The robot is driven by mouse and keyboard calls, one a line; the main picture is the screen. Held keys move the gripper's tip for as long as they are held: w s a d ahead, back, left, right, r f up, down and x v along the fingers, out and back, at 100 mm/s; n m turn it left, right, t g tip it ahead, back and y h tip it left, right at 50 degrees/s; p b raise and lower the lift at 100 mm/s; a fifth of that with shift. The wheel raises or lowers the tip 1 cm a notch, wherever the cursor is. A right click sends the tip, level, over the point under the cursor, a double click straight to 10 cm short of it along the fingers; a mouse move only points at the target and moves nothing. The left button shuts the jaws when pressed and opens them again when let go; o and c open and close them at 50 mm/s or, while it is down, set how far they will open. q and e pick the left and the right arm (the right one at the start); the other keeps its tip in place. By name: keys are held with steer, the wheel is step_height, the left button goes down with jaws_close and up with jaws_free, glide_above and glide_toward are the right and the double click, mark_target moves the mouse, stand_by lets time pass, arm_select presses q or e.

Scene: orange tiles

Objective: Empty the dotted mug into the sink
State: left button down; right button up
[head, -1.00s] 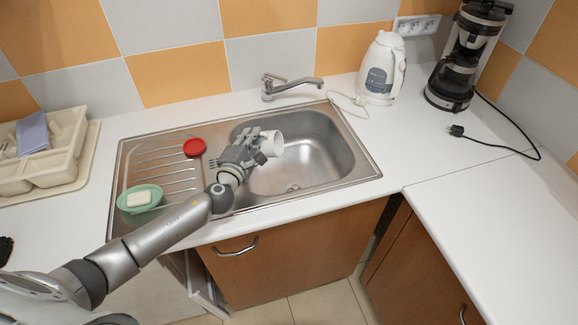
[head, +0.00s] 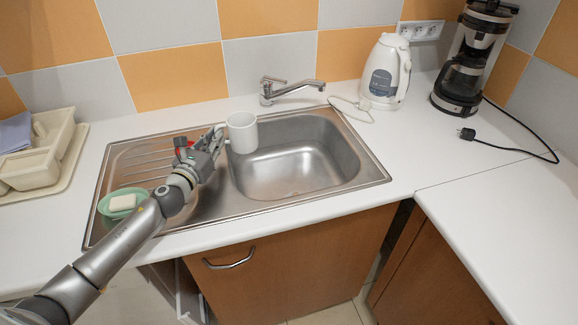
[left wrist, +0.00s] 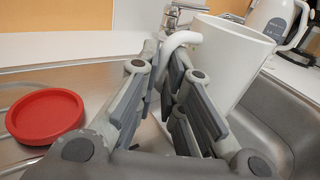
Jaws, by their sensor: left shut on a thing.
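A white mug (head: 242,133) stands upright in the air over the left edge of the sink basin (head: 300,165). The inside of the mug is hidden. My right gripper is out of view.
A red round dish (left wrist: 45,115) lies on the drainboard, partly hidden behind my gripper in the head view. A green soap dish (head: 108,206) is at the left. The tap (head: 290,90) stands behind the basin. A kettle (head: 386,75) and coffee maker (head: 465,75) stand right.

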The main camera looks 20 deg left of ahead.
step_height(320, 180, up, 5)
steer(key=p, duration=0.4)
steer(key=shift+p, duration=0.4)
